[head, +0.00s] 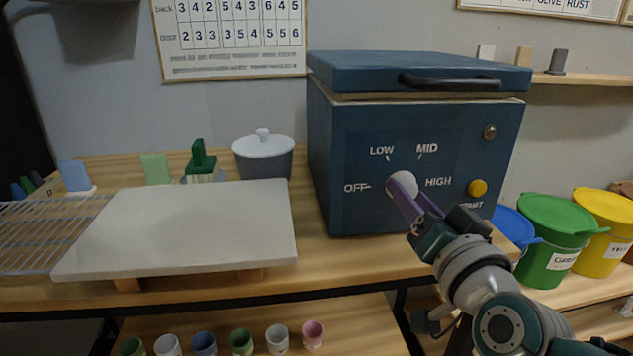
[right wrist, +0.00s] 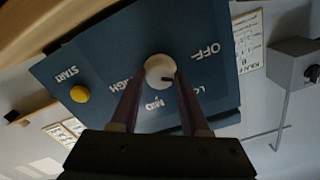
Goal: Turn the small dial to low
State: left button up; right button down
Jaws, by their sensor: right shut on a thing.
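The small dial is a round, cream-white knob (head: 405,184) on the front of the dark blue kiln (head: 345,120), amid the OFF, LOW, MID and HIGH lettering. My right gripper (head: 402,190) is shut on it, and a purple finger hides part of it in the head view. In the right wrist view, the dial (right wrist: 159,69) sits between the tips of the two fingers of my right gripper (right wrist: 159,80). A short dark mark shows on the dial's side towards LOW and MID; I cannot tell exactly where it points. My left gripper is out of view.
A yellow START button (head: 478,188) sits right of the dial. The kiln's lid (head: 350,72) is down. A white board (head: 190,235) lies left, with a lidded grey pot (head: 263,160) behind. Green (head: 550,235) and yellow (head: 605,225) lidded buckets stand at the right.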

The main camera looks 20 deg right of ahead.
jog(key=m, duration=0.4)
jog(key=shift+m, duration=1)
jog(key=shift+c, duration=1.9)
grip_release()
jog(key=shift+s, duration=0.15)
jog(key=v, duration=0.9)
jog(key=shift+s, duration=0.35)
jog(key=shift+p, duration=0.3)
